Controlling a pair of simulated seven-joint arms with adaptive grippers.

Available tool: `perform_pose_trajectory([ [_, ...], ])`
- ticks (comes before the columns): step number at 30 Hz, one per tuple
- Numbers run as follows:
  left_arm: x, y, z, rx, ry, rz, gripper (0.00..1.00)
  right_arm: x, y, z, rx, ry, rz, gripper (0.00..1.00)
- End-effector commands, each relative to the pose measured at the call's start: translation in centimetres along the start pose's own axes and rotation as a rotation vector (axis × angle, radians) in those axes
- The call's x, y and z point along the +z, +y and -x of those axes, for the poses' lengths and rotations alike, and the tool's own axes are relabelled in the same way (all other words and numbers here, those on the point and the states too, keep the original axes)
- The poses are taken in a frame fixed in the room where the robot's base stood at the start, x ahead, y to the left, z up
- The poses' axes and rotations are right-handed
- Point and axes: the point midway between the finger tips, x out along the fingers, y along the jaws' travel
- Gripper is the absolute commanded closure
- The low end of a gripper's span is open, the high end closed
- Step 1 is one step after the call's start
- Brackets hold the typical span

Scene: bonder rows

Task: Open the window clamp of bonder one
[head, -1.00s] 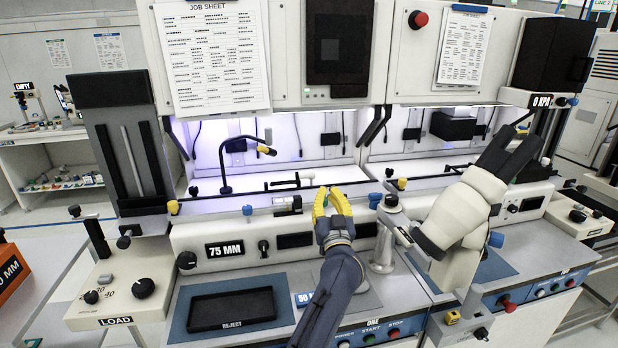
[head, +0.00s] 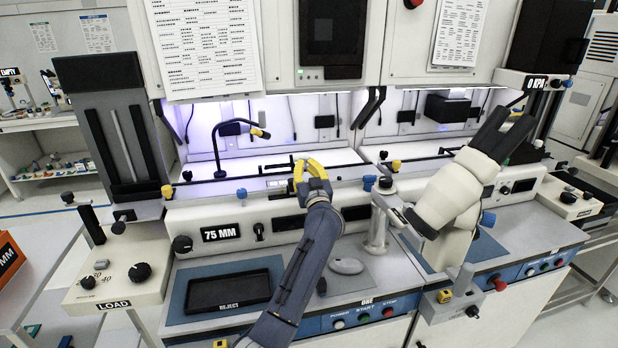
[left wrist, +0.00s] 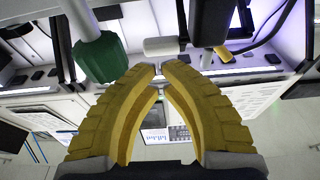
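My left gripper (head: 309,164) is over the back rail of the bonder marked ONE (head: 367,301). Its two yellow fingers stand apart with a narrow gap, and I see nothing held between them in the left wrist view (left wrist: 159,72). Near the fingers in the head view is a black bar with a small upright handle (head: 277,167); I cannot tell for sure whether this is the window clamp. In the left wrist view a white rounded piece (left wrist: 162,46) lies just beyond the fingertips, and a green knob (left wrist: 98,56) is beside the left finger. My right gripper is not in view.
A white microscope (head: 455,195) with black eyepieces stands right of my left arm. A bent-neck lamp (head: 216,150) stands left of the gripper. A blue knob (head: 369,183) is close on the right. A black reject tray (head: 229,291) lies in front on the bench.

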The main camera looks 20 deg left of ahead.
Motion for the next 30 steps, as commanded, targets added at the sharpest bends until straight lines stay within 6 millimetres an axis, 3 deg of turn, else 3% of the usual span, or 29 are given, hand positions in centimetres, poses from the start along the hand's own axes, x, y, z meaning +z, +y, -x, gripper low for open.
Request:
perform_pose_trajectory([
  [10, 0.0, 0.0, -3.2, 0.0, 0.0, 0.0, 1.0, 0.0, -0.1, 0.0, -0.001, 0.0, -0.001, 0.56],
  [25, 0.0, 0.0, -3.6, 0.0, -0.001, 0.0, 1.0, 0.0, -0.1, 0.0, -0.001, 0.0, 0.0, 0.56],
  [30, -0.3, 0.9, -3.6, 0.01, -0.018, 0.005, 1.0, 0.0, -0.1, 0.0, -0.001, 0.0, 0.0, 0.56],
])
